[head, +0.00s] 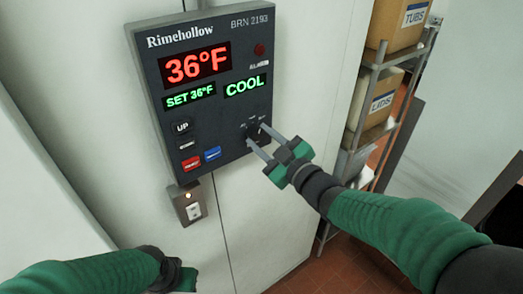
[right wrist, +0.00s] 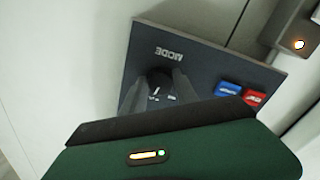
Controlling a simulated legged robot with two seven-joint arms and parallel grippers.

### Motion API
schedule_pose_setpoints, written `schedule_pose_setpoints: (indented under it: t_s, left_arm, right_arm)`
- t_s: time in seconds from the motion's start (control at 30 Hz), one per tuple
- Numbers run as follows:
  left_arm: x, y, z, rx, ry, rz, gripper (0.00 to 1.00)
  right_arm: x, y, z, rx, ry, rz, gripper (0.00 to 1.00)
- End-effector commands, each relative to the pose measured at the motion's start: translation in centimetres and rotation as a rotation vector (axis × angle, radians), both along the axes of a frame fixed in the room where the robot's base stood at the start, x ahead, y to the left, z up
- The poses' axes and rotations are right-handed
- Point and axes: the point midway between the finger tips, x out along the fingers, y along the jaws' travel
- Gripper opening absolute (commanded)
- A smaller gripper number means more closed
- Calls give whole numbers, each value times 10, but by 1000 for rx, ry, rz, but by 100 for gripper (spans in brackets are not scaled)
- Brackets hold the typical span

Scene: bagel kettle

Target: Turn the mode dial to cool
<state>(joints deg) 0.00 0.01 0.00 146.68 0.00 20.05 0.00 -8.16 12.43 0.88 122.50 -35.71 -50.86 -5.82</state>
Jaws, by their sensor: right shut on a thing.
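The dark control panel (head: 205,85) is mounted on a pale wall in the head view. Its green display (head: 245,85) reads COOL, and a red display (head: 198,65) reads 36°F. The mode dial (head: 252,130) is a dark knob at the panel's lower right. My right gripper (head: 256,138) is shut on the dial, one finger on each side. In the right wrist view the dial (right wrist: 158,82) sits between the fingers below the MODE label; its pointer is partly hidden. My left gripper (head: 180,278) is low in the head view, away from the panel; its fingers cannot be made out.
An UP button (head: 182,127), a red button (head: 191,163) and a blue button (head: 212,154) sit left of the dial. A switch box (head: 190,205) with a lit lamp is below the panel. A shelf with boxes (head: 398,22) stands at the right.

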Motion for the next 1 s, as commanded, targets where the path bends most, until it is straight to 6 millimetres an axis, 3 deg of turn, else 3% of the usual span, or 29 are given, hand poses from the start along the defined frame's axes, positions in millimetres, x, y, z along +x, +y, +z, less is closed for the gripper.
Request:
schedule_pose_setpoints:
  t_s: [0.03,0.33,0.97,1.0]
  left_arm:
    - [0,0,-13,0,0,0,0]
    - [0,0,-36,0,0,0,0]
    - [0,0,-42,0,0,0,0]
    - [0,0,-42,0,0,0,0]
  right_arm:
    - [0,0,-4,-25,-26,1,0]
    - [0,0,-2,-160,-120,1,0]
    - [0,1,1,-213,-155,3,0]
    - [0,1,1,-213,-155,3,37]
